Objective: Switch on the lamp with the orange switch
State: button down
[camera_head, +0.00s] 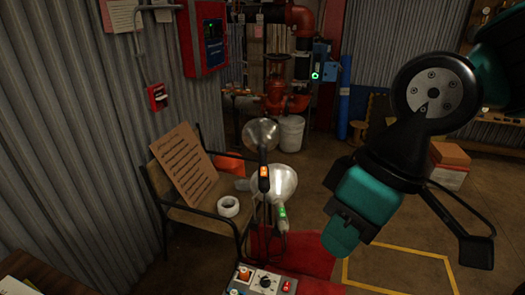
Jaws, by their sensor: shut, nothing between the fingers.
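A work lamp with a round, silvery head (275,182) stands on a thin dark stand in the middle of the view. A second round head (261,133) shows just above and behind it. A small orange switch (264,173) in a black housing sits upright at the lamp's front. I cannot tell whether the lamp is lit. My gripper (341,236), with teal fingers, hangs to the right of the lamp and points down-left. It is shut and empty, apart from the switch and lamp.
A control box (263,284) with a knob and coloured switches sits at the bottom centre. A chair (183,217) holding a cardboard sign (184,164) and a white tape roll (228,206) stands left. Open floor with a yellow outline (412,250) lies right.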

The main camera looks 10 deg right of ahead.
aim_at(264, 173)
jog(key=u, duration=0.6)
jog(key=k, duration=0.65)
jog(key=u, duration=0.85)
jog(key=i, duration=1.1)
jog(key=z, duration=0.9)
jog(key=i, duration=0.35)
jog(key=z, duration=0.45)
